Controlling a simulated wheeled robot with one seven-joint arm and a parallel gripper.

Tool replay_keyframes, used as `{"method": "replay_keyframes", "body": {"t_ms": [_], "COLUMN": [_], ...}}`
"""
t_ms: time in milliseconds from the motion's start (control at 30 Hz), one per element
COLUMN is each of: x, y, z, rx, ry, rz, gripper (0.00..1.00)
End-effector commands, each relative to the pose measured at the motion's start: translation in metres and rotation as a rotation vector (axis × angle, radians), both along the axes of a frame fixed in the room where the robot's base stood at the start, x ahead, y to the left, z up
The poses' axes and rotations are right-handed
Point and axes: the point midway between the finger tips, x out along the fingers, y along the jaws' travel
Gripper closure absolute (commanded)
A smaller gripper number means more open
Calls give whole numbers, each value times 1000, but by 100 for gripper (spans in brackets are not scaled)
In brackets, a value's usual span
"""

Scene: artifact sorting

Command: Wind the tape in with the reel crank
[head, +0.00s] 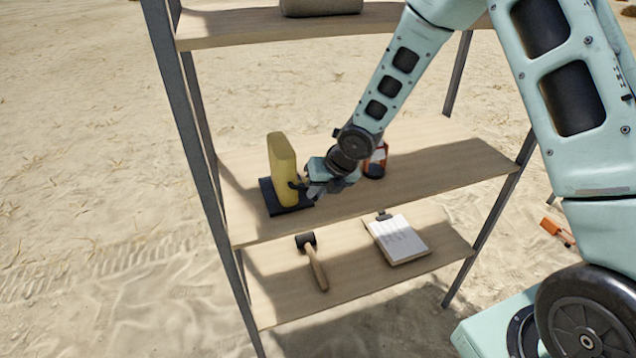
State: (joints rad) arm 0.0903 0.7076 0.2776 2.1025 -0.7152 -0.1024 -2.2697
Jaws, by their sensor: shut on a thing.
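A yellow upright case (283,168), which looks like the tape reel, stands on a dark base plate (275,202) on the middle shelf, left of centre. My gripper (304,187) reaches in from the right and is at the right side of the yellow case. It is shut on a small dark part there, which seems to be the reel crank. The crank is mostly hidden by the fingers, and its angle cannot be told. No tape is visible.
An orange and dark container (376,162) stands behind my wrist on the middle shelf (440,165). A mallet (314,264) and a clipboard (398,239) lie on the lower shelf. Grey shelf posts (190,125) rise at the left. An orange object (556,232) lies at the right.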

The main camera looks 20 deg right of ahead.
Motion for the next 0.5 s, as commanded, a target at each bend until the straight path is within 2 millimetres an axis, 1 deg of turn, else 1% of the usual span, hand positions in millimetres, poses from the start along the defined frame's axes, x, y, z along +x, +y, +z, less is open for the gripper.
{"method": "replay_keyframes", "body": {"t_ms": [33, 167, 500], "x": [-1, -1, -1], "y": [-3, -2, 6], "z": [1, -6, -30], "rx": [37, 152, 477], "ry": [6, 6, 3], "rz": [-7, -7, -3], "gripper": [100, 100, 100]}}
